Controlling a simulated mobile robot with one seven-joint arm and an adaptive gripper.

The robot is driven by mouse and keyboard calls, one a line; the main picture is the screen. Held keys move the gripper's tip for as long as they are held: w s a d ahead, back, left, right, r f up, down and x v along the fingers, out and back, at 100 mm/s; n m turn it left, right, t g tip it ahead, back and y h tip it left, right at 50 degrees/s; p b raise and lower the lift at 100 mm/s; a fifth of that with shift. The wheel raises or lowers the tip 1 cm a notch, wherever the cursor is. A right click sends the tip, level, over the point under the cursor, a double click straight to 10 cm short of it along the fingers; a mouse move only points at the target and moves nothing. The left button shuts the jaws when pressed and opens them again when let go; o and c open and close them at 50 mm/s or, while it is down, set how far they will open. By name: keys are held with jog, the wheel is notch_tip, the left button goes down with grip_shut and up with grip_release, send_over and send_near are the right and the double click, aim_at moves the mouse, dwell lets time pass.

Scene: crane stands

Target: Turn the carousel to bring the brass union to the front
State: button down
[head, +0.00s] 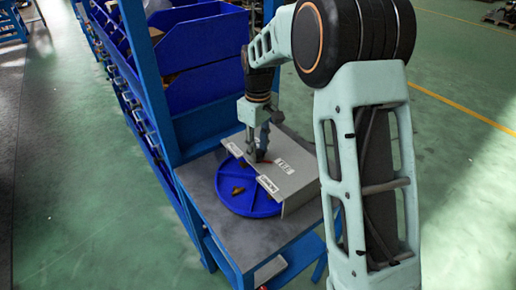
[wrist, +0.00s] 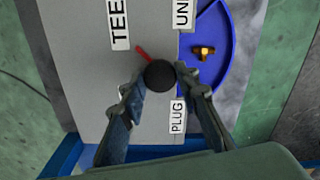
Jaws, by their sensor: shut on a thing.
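The blue round carousel (head: 245,206) lies on the grey table top, mostly under a grey cover (head: 296,181). One open part shows past the cover's edge, also in the wrist view (wrist: 243,35). A small brass fitting (wrist: 204,51) lies in that part; it also shows in the head view (head: 237,190). I cannot tell for sure which fitting it is. A black round knob (wrist: 160,74) with a red pointer (wrist: 143,53) stands on the cover. The pointer aims toward the "TEE" label. My gripper (wrist: 160,84) is shut on the knob from above.
The cover bears labels: "TEE" (wrist: 119,24), a partly cut-off "UNI" (wrist: 185,12) and "PLUG" (wrist: 177,115). A blue rack post (head: 150,80) and blue bins (head: 205,85) stand close behind the table. Bare table top (head: 205,180) shows left of the carousel.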

jog(key=shift+m, duration=9)
jog(key=c, duration=1.5)
grip_release()
jog(key=shift+o, duration=0.2)
